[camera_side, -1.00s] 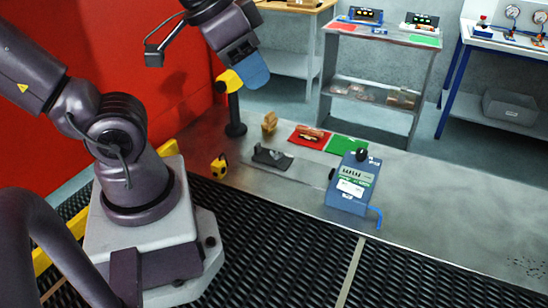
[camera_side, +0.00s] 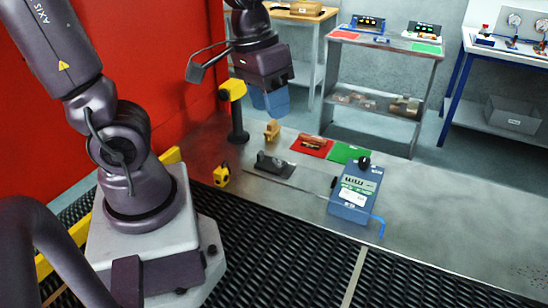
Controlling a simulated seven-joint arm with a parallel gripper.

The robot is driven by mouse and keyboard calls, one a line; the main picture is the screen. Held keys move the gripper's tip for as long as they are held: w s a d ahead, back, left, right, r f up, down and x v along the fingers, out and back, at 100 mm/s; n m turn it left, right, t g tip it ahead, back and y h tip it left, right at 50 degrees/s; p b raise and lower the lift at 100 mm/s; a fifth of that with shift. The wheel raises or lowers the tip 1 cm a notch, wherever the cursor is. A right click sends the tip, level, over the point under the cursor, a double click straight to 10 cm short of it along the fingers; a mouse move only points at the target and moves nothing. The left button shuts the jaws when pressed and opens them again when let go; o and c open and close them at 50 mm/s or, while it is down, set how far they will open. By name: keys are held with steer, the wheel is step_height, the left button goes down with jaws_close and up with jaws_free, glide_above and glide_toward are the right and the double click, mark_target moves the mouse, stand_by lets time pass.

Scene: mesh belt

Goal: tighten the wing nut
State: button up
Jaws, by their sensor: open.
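I cannot pick out the wing nut for certain at this size. A small tan, upright piece (camera_side: 272,131) stands on the metal bench top behind a dark bracket (camera_side: 273,163); its shape is too small to name. My gripper (camera_side: 271,103), with blue fingers, points down above the bench, a little above and behind the tan piece and apart from it. It is open, and I see nothing held in it. The gap between the fingers is not clear from this side.
A yellow-headed black post (camera_side: 238,118) stands close left of my gripper. A blue labelled box (camera_side: 354,192) with a black knob sits to the right. Red (camera_side: 311,146) and green (camera_side: 349,152) mats lie behind it. The bench's right side (camera_side: 460,215) is clear.

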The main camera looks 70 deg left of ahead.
steer(key=w+a+f+n+g, duration=0.2)
steer(key=w+a+f+n, duration=0.1)
steer(key=a+f+n, duration=0.4)
steer(key=n+y, duration=0.1)
steer(key=n, duration=1.8)
glide_above(279, 163)
steer(key=s+a, duration=0.1)
step_height(279, 163, down, 8)
steer(key=f, duration=1.2)
steer(key=shift+s+a, duration=0.1)
steer(key=shift+a, duration=0.1)
steer(key=shift+c, duration=0.2)
jaws_close()
